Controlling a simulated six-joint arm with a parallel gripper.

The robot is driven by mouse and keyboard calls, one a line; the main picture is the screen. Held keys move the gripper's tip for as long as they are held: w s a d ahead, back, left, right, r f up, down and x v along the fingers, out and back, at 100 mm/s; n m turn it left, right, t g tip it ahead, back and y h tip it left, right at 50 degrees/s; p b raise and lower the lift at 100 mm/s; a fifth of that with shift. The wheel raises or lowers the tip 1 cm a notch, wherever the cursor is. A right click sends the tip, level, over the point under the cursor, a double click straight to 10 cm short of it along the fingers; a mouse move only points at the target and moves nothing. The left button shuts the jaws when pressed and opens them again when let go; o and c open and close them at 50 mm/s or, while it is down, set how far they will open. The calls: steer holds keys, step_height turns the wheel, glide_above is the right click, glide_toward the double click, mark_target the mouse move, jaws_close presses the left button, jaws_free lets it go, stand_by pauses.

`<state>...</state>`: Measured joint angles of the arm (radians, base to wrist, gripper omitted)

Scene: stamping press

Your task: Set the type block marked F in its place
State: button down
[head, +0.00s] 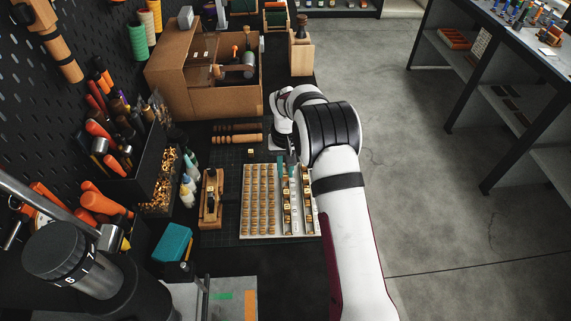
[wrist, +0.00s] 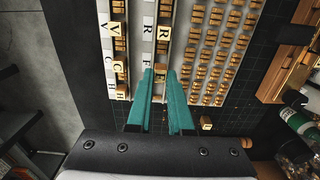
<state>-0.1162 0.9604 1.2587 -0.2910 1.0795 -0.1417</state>
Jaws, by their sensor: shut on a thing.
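My gripper (wrist: 161,82) has two teal fingers, shut on a small pale wooden block (wrist: 159,74) in the wrist view. Its face mark looks like F or E, too small to be sure. The block is at the near end of a white lettered strip, beside a printed letter that looks like F. I cannot tell whether it touches the strip's floor. A block marked R (wrist: 163,34) sits farther along the same strip. In the head view, my gripper (head: 286,168) is at the far end of the white type tray (head: 242,225), partly hidden by my arm.
A neighbouring strip holds blocks marked V (wrist: 119,29) and C (wrist: 121,66). Rows of small wooden blocks fill the tray's other side. A loose block (head: 250,153) lies on the dark mat beyond the tray. A wooden tool (head: 210,198) stands to the left.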

mark_target(286, 174)
steer(key=shift+f, duration=0.1)
stand_by(0.6)
steer(key=shift+f, duration=0.7)
steer(key=shift+f, duration=0.1)
steer(key=c, duration=0.7)
jaws_free()
steer(key=shift+c, duration=0.2)
step_height(286, 174, up, 16)
steer(key=shift+s, duration=0.1)
